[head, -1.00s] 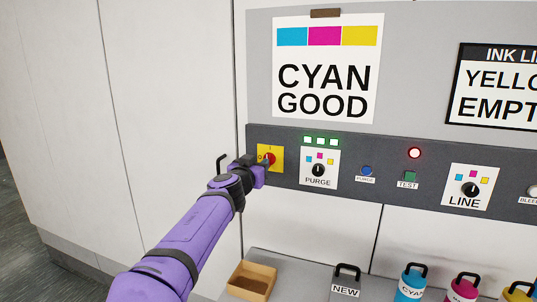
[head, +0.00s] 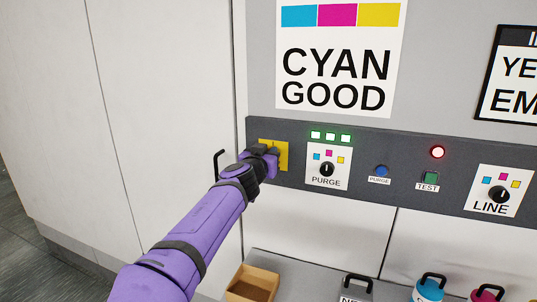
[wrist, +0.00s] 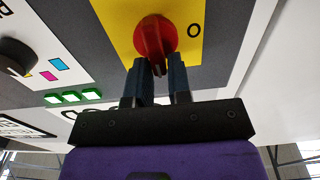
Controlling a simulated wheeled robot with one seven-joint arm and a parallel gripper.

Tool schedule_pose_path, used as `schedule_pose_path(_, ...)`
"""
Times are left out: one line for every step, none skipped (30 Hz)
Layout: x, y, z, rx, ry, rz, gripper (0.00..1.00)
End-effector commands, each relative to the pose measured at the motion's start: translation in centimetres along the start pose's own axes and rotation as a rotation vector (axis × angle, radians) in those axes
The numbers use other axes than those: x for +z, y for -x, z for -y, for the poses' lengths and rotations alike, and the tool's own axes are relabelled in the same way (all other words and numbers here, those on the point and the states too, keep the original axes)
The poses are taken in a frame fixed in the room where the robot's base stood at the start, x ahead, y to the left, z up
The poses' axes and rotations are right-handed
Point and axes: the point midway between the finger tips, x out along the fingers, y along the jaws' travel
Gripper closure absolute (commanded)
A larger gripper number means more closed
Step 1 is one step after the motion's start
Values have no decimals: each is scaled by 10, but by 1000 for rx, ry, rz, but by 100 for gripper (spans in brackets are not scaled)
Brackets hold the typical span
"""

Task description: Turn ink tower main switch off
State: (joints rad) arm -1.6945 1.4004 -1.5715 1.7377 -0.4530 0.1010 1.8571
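The main switch is a red rotary knob (wrist: 155,38) on a yellow plate (wrist: 187,14) at the left end of the dark control strip. An "O" mark shows on the plate to the right of the knob in the wrist view. My gripper (wrist: 158,64) is at the knob, its two dark fingers close together, one on each side of the knob's near end. I cannot tell whether they press on it. In the head view my gripper (head: 274,152) covers the knob, and only part of the yellow plate (head: 283,156) shows.
Right of the switch are a PURGE dial (head: 327,169), three lit green lamps (head: 331,136), a blue button (head: 381,171), a green TEST button (head: 431,178), a lit red lamp (head: 438,152) and a LINE dial (head: 498,194). An open cardboard box (head: 253,283) sits below.

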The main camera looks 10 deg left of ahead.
Motion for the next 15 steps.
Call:
schedule_pose_path(0,0,0,0,0,0,93)
schedule_pose_path(0,0,0,0,0,0,100)
schedule_pose_path(0,0,0,0,0,0,100)
schedule_pose_path(0,0,0,0,0,0,100)
schedule_pose_path(0,0,0,0,0,0,100)
schedule_pose_path(0,0,0,0,0,0,100)
schedule_pose_path(0,0,0,0,1,0,100)
schedule_pose_path(0,0,0,0,3,0,100)
schedule_pose_path(0,0,0,0,6,0,100)
schedule_pose_path(0,0,0,0,10,0,100)
schedule_pose_path(0,0,1,0,16,0,100)
schedule_pose_path(0,0,1,0,24,0,100)
schedule_pose_path(0,0,1,0,32,0,100)
schedule_pose_path(0,0,1,0,43,0,100)
schedule_pose_path(0,0,2,0,58,0,100)
